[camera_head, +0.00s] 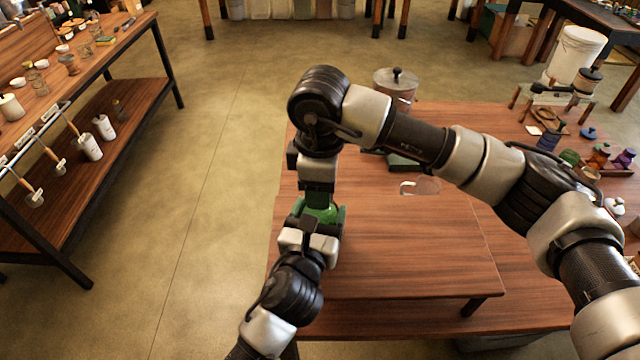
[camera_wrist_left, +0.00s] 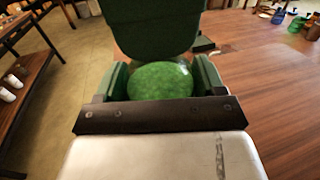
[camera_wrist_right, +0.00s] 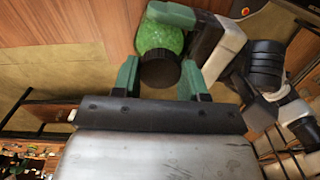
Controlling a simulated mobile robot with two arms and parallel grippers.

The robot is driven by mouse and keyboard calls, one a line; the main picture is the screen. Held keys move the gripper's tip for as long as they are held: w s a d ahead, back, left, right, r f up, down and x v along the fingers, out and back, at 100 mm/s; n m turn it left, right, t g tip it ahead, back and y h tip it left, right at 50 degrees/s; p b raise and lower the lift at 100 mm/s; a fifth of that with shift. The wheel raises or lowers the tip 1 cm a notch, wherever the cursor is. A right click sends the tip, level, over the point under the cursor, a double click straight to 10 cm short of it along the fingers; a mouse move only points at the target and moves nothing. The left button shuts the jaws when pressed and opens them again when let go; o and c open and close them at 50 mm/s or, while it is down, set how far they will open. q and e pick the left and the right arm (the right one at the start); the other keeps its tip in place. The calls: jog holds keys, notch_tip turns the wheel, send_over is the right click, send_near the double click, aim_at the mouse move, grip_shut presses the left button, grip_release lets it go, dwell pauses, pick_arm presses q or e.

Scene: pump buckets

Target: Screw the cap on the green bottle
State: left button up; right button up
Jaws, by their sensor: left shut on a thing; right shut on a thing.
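The green bottle (camera_head: 320,213) is held near the left edge of the wooden table, mostly covered by my arms in the head view. My left gripper (camera_head: 319,218) is shut around its body; the left wrist view shows the green body (camera_wrist_left: 160,80) between the fingers. My right gripper (camera_head: 320,196) reaches down from above. The right wrist view shows the black cap (camera_wrist_right: 159,70) between its green fingers, in line with the bottle (camera_wrist_right: 160,38) and against its end. How far the cap is threaded cannot be told.
A clear glass item (camera_head: 420,187) and a dark green tray (camera_head: 402,163) lie on the table (camera_head: 420,250). A lidded pot (camera_head: 396,83) stands at the back. Small jars and spools (camera_head: 600,155) crowd the right. The front middle is clear. A shelf bench (camera_head: 100,130) stands left across open floor.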

jog(key=o, duration=0.9)
jog(key=shift+r, duration=0.1)
jog(key=shift+r, duration=2.15)
jog(key=shift+c, duration=0.5)
